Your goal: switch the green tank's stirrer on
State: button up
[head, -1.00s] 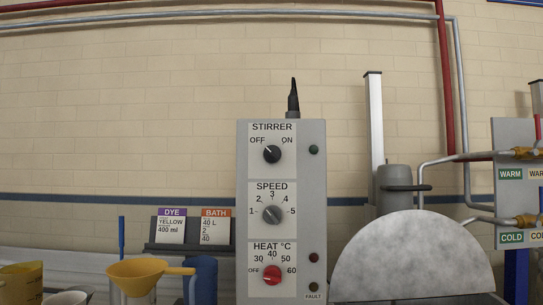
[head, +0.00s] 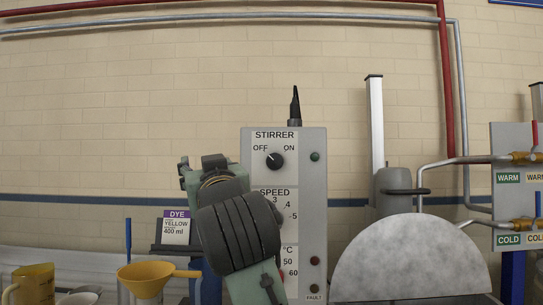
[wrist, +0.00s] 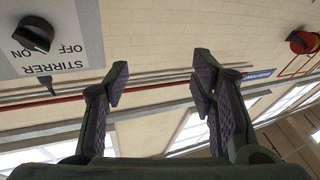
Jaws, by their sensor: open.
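The grey control box (head: 314,200) stands upright near the middle of the head view. Its black STIRRER knob (head: 275,161) is at the top, with its white mark toward OFF. The knob also shows at the upper left of the wrist view (wrist: 36,33), where the panel appears upside down. A dark green lamp (head: 315,156) sits right of the knob and looks unlit. My gripper (head: 199,163) is left of the box in the head view, apart from the knob. In the wrist view my gripper (wrist: 160,80) is open and empty. No green tank can be made out.
My arm hides much of the SPEED and HEAT dials. A yellow funnel (head: 146,278) and yellow jug (head: 34,283) stand at lower left, near a DYE card (head: 176,227). A pale round-topped panel (head: 412,260) and warm and cold taps (head: 524,224) are at right.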

aim_at(275, 161)
jog(key=s+d+r+m+g+h, duration=0.2)
jog(key=d+m+h, duration=0.3)
jog(key=d, duration=0.8)
jog(key=shift+n+h, duration=0.6)
jog(key=shift+h, duration=0.1)
jog(key=w+p, duration=0.1)
jog(key=w, duration=0.2)
jog(key=w+p, duration=0.2)
jog(key=w, duration=0.2)
jog(key=w+p, duration=0.1)
jog(key=w, duration=0.3)
jog(key=shift+a+f+p, duration=0.2)
jog(key=shift+a+p, duration=0.1)
jog(key=shift+a, duration=0.1)
jog(key=c, duration=1.1)
jog(key=shift+c, duration=0.2)
